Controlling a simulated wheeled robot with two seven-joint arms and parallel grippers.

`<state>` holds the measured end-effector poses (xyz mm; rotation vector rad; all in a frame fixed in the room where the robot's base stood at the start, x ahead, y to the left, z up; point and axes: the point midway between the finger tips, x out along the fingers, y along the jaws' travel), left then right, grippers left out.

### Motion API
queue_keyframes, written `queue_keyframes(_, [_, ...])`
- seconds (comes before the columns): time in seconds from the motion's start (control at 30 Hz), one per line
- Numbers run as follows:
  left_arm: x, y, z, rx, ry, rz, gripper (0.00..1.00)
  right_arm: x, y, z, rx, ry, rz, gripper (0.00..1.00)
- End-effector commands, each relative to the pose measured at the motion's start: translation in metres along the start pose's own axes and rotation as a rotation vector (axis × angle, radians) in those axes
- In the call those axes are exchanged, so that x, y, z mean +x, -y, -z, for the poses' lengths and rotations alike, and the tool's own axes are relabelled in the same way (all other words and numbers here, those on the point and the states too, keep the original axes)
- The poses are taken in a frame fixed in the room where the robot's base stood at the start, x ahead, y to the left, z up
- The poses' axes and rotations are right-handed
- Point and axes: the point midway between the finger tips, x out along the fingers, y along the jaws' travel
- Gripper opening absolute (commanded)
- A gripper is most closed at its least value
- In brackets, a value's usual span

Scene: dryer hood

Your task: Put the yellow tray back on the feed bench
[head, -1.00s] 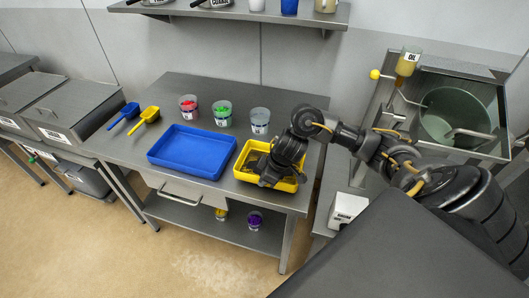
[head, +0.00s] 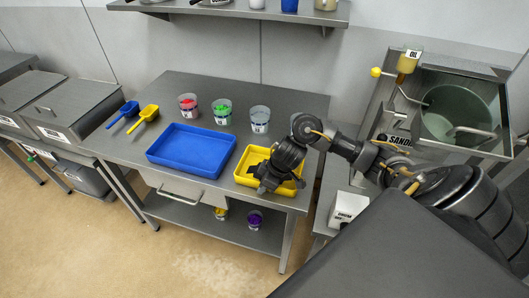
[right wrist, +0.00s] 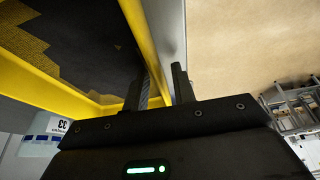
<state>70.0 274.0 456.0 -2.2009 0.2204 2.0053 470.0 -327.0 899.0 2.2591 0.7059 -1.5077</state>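The yellow tray (head: 240,176) lies flat at the right end of the steel bench, beside the blue tray (head: 188,152). My right gripper (head: 262,190) is low over the tray's near side and hides part of its interior. In the right wrist view the gripper (right wrist: 163,88) is open, with one finger on the inner side of the yellow tray's wall (right wrist: 140,25) and the other outside. A gap shows between the fingers; contact with the wall is not clear. The tray's floor looks partly dark, perhaps from shadow. My left gripper is not in view.
Several cups, one with red contents (head: 188,104), stand along the back of the steel bench (head: 180,92). Blue (head: 124,113) and yellow (head: 144,118) scoops lie at its left. A fryer-like unit with a pot (head: 458,115) stands right. A shelf (head: 235,12) hangs above.

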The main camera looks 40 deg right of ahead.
Motion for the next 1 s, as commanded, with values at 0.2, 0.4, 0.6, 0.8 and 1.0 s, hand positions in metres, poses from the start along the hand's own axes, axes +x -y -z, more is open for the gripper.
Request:
queue_keyframes(0.2, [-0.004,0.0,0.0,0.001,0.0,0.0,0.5,-0.011,-0.001,0.002,-0.002,-0.002,-0.003,0.26])
queue_keyframes(0.4, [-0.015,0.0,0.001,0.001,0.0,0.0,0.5,-0.05,-0.002,0.003,-0.005,-0.002,-0.006,0.26])
queue_keyframes(0.6, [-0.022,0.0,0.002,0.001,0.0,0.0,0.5,-0.091,-0.002,0.002,-0.003,-0.002,-0.005,0.26])
queue_keyframes(0.8, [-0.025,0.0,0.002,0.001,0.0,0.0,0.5,-0.116,-0.001,0.002,-0.001,-0.001,-0.003,0.26])
queue_keyframes(1.0, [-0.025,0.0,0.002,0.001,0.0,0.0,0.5,-0.123,0.0,0.001,0.001,0.0,0.0,0.26])
